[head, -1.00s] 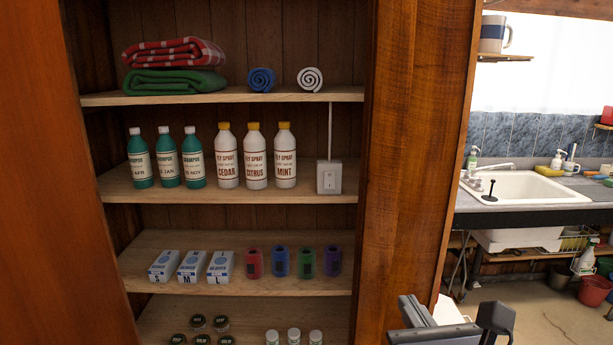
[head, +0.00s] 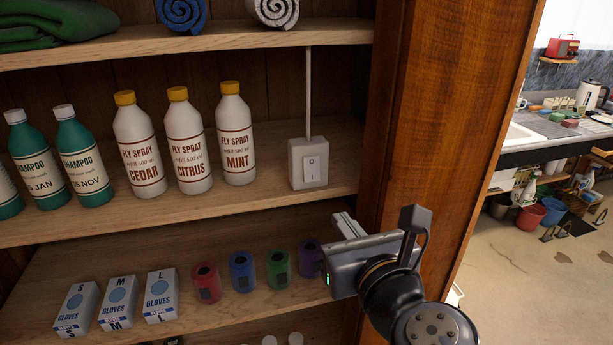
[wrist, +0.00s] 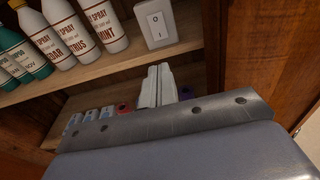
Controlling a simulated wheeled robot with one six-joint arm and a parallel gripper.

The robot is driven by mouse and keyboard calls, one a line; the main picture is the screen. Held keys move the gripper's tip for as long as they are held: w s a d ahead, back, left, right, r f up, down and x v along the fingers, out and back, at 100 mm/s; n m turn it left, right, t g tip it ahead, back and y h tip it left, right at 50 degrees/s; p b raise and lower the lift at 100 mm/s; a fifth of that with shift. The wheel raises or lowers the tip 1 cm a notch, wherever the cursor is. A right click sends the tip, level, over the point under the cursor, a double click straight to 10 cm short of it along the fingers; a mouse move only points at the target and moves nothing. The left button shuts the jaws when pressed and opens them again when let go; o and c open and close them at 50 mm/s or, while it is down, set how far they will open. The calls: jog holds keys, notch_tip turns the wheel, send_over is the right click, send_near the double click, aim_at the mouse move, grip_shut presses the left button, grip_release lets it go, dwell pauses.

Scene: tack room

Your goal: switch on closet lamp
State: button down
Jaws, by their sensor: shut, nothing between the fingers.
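A white switch box (head: 308,163) stands on the middle shelf of the closet, right of the spray bottles. It has a rocker switch marked O at the top and I at the bottom, and a pale cable runs up from it. It also shows in the wrist view (wrist: 155,24). I cannot tell which way the rocker is pressed. No lamp is visible. My gripper (head: 343,222) is shut and empty, below and a little right of the box, in front of the lower shelf's edge. In the wrist view its fingers (wrist: 158,84) point toward the shelves, apart from the switch.
Fly spray bottles (head: 186,142) stand close left of the box. A wooden closet side panel (head: 440,110) rises close right of my arm. Coloured rolls (head: 242,271) and glove boxes (head: 118,302) sit on the shelf below. The space directly before the switch is clear.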

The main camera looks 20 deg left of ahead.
aim_at(312, 180)
jog(key=shift+d, duration=0.1)
dwell(0.3)
jog(key=b+x, duration=0.5)
jog(key=x, duration=0.7)
jog(key=shift+w+a+f, duration=0.1)
jog(key=shift+w+a, duration=0.1)
jog(key=shift+w, duration=0.05)
jog(key=shift+w+a, duration=0.35)
jog(key=shift+w, duration=0.2)
jog(key=shift+b, duration=0.35)
jog(key=shift+w+a+f+b, duration=0.1)
jog(key=shift+f+b, duration=0.25)
jog(key=shift+b, duration=0.65)
jog(key=shift+r, duration=0.3)
